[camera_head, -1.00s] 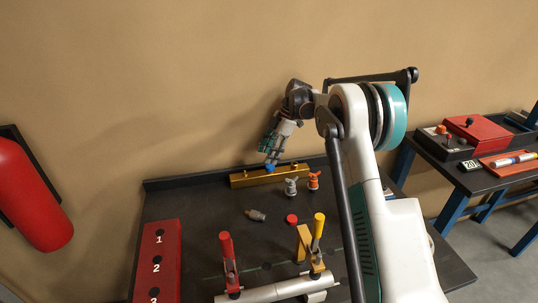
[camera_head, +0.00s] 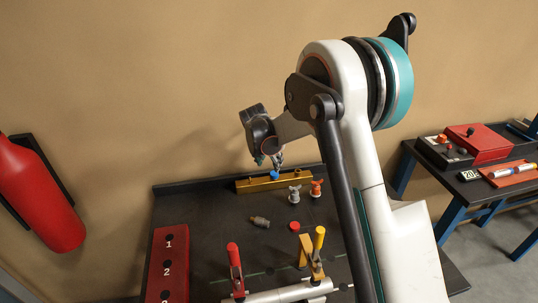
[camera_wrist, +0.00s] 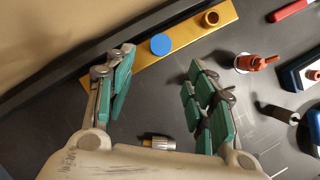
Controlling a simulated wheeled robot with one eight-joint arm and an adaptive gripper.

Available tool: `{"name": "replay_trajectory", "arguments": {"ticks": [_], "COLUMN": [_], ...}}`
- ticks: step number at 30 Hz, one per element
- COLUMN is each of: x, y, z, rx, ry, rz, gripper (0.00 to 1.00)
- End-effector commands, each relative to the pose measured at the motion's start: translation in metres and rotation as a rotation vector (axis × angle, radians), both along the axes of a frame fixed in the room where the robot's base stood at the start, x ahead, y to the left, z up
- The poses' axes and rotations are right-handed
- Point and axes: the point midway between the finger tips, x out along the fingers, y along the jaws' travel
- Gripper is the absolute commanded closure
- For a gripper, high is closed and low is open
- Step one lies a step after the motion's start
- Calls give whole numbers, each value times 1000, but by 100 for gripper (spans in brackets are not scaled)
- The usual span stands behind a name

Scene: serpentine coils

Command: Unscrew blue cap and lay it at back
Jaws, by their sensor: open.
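The blue cap (camera_head: 275,175) sits on the brass bar (camera_head: 247,186) at the back of the dark bench. In the wrist view the round blue cap (camera_wrist: 161,44) is on the bar (camera_wrist: 190,33), seen from above. My gripper (camera_wrist: 165,85) is open, with its teal-padded fingers spread wide and nothing between them. The cap lies beyond the fingertips in that view, roughly centred across the gap. In the head view my gripper (camera_head: 272,160) is just above the cap and partly hidden by my arm; its jaw opening is unclear there.
An orange valve (camera_head: 316,188) and a grey valve (camera_head: 294,194) stand in front of the bar. A small metal fitting (camera_head: 260,221), a red cap (camera_head: 294,225) and red- and yellow-handled clamps (camera_head: 235,262) are nearer. A numbered red block (camera_head: 168,262) is at left. Bare bench lies between.

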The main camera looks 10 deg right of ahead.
Motion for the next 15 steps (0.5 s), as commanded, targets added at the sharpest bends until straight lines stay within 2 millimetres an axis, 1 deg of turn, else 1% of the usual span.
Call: {"name": "replay_trajectory", "arguments": {"ticks": [2,5,8,15], "x": [-2,1,6,21], "y": [1,-1,-5,-17], "z": [4,-3,-18,-59], "rx": [-33,-44,-42,-41], "ry": [-14,-19,-18,-18], "rz": [31,42,39,37], "gripper": [50,50,50,50]}}
